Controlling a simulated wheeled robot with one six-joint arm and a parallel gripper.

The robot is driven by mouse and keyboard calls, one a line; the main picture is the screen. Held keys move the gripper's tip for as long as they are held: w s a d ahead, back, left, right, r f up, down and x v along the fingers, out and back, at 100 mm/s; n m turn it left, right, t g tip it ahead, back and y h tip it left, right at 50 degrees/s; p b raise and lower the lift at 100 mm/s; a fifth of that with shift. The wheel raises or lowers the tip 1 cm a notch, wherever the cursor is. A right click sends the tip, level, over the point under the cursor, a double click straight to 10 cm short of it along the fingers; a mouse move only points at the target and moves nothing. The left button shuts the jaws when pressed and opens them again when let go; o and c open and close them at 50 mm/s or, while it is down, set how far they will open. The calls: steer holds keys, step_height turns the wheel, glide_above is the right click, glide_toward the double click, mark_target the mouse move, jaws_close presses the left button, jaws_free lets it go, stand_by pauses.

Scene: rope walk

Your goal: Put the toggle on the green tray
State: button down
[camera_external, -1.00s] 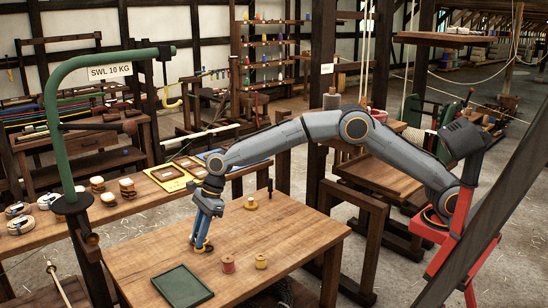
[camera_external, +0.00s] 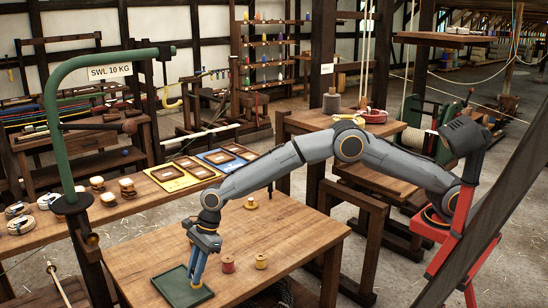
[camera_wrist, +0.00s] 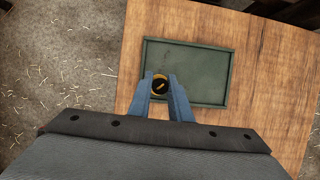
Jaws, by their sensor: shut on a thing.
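The green tray (camera_external: 172,284) lies flat at the near left of the table; it also fills the middle of the wrist view (camera_wrist: 208,62). My gripper (camera_external: 196,283) points down over the tray, its blue fingers shut on the toggle. In the wrist view the toggle (camera_wrist: 160,85) shows between the fingertips as a small dark round thing with a yellow rim, over the tray's left part. In the external view the fingers mostly hide it. I cannot tell whether it touches the tray floor.
A red spool (camera_external: 228,264) and a yellow spool (camera_external: 261,261) stand right of the tray. A yellow piece (camera_external: 250,203) stands at the table's back. A green post with a curved arm (camera_external: 62,140) rises at the left. The table's right part is clear.

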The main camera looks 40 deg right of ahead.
steer(key=shift+f, duration=0.95)
steer(key=shift+f, duration=0.15)
steer(key=c, duration=1.6)
jaws_free()
steer(key=b+v, duration=0.1)
steer(key=v, duration=1.1)
steer(key=shift+w+d, duration=0.1)
steer(key=shift+d, duration=0.05)
